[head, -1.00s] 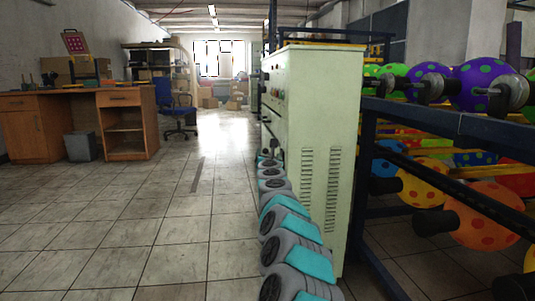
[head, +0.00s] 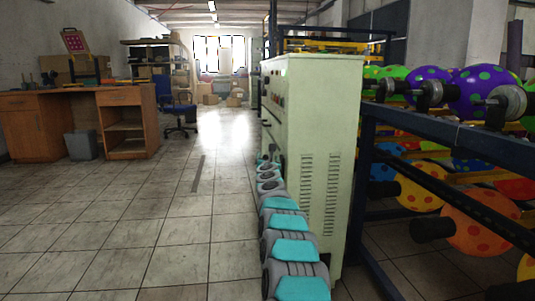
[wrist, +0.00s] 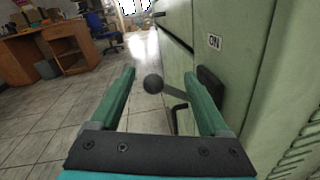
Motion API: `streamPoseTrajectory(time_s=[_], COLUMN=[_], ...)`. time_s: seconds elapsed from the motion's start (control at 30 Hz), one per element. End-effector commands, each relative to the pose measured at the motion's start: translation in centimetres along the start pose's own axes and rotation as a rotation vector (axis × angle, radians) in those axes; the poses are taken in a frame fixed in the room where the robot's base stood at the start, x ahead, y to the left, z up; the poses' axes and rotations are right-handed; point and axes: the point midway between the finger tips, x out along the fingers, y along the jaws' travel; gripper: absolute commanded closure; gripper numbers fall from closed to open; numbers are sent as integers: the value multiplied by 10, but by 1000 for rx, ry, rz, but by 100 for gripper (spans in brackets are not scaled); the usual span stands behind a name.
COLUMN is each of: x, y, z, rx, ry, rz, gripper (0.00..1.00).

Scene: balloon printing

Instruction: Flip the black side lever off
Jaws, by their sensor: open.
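The black side lever (wrist: 153,84) shows in the wrist view as a rod with a round black knob, sticking out to the left from a dark plate on the pale green cabinet (wrist: 262,70). A white "ON" label (wrist: 214,42) is on the cabinet above it. My gripper (wrist: 159,74) is open, with one green finger on each side of the knob. The knob appears between the fingers, with gaps visible; I cannot tell whether the right finger touches the rod. In the head view the cabinet (head: 325,110) stands right of centre, and the lever is too small to make out.
A dark blue rack (head: 440,125) with colourful dotted balloons stands right of the cabinet. A wooden desk (head: 128,125), a grey bin (head: 80,145) and a blue chair (head: 182,112) are at the left.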

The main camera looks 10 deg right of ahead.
Motion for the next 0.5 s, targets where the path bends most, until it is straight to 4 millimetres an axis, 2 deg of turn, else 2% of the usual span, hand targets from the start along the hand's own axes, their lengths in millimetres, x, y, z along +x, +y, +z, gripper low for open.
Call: streamPoseTrajectory(time_s=[0.5], x=[6], y=[0], z=[-1], rx=[3], ry=[1], rz=[1], gripper=[22])
